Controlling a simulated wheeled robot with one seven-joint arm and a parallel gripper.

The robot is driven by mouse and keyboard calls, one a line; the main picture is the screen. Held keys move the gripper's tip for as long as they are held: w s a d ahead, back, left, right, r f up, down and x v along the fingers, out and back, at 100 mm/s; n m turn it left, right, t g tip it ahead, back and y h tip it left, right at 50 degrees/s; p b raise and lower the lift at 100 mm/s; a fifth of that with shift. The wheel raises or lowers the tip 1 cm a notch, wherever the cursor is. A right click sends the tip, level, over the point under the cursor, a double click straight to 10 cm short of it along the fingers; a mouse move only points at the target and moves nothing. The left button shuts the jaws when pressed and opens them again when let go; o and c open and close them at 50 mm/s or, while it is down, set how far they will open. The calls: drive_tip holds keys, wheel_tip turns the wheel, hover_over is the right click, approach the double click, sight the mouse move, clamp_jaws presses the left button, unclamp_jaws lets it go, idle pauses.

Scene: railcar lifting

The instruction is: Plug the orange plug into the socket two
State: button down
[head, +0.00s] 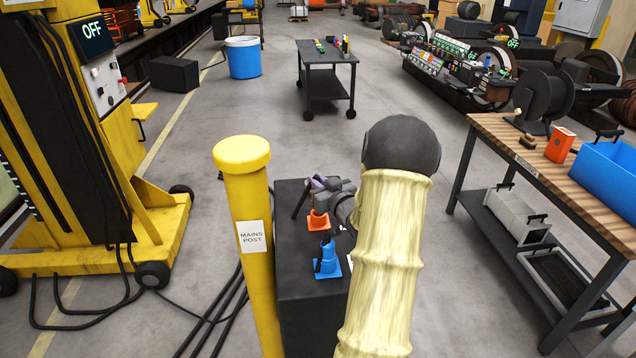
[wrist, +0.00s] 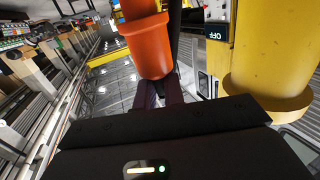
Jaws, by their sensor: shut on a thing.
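My gripper (head: 325,185) is above the black box behind the yellow mains post, partly hidden by my arm. In the wrist view a large orange cylinder with a wider collar, which looks like the orange plug (wrist: 148,50), is at my dark fingers (wrist: 160,93), which are shut on it. In the head view an orange fitting with a square flange (head: 318,221) shows just below my gripper. I cannot tell there where plug and socket meet, or whether they touch. A blue fitting with a square flange (head: 327,263) sits nearer on the box. No socket number is readable.
The yellow mains post (head: 255,260) stands close left of the box and shows large in the wrist view (wrist: 268,60). A yellow lifting column (head: 75,130) with cables is left. A workbench (head: 560,175) is right. A dark trolley (head: 327,60) is further back.

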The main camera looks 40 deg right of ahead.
drive_tip(key=shift+s+d, duration=0.1)
drive_tip(key=shift+s, duration=0.05)
drive_tip(key=shift+f+b, duration=1.85)
drive_tip(key=shift+f, duration=0.2)
drive_tip(key=c, duration=1.4)
unclamp_jaws()
drive_tip(key=shift+r, duration=0.1)
